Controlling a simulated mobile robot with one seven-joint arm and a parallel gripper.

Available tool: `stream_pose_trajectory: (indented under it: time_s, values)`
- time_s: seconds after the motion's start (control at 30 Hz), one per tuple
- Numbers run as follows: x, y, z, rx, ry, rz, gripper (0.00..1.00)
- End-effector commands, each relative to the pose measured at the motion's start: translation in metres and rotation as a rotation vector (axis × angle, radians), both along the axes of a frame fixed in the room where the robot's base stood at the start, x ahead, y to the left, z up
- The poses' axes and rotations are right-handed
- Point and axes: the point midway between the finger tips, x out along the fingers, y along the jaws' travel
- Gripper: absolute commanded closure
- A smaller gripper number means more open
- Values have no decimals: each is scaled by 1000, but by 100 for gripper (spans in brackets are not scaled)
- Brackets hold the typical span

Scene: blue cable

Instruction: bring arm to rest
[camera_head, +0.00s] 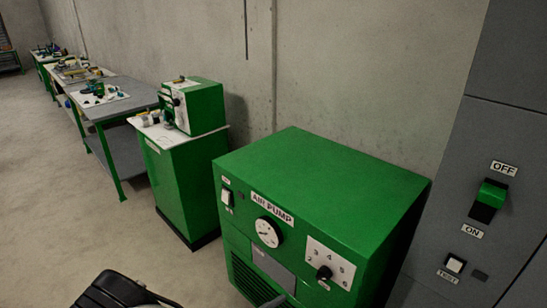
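My gripper cannot be made out in the head view. Only a black, rounded part, which looks like part of my own arm, shows at the bottom edge, left of the middle. It is in front of the bare floor and appears apart from the machines. No blue cable can be made out.
A green air pump (320,190) with a gauge and dial stands against the wall. A grey cabinet (460,180) with a green ON/OFF switch (488,200) is at the right. A green stand (185,190) and workbenches (130,97) line the wall. The floor at left is clear.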

Motion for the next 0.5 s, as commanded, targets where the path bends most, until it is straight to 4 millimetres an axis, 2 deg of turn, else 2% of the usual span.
stream_pose_trajectory:
  time_s: [0.03, 0.1, 0.3, 0.5]
  values:
    - [3, -4, 23, 49, 4, -71, 49]
    - [3, -14, 50, 128, 21, -183, 49]
    - [-5, -43, 128, 397, 71, -489, 49]
    - [-20, -68, 201, 707, 90, -720, 49]
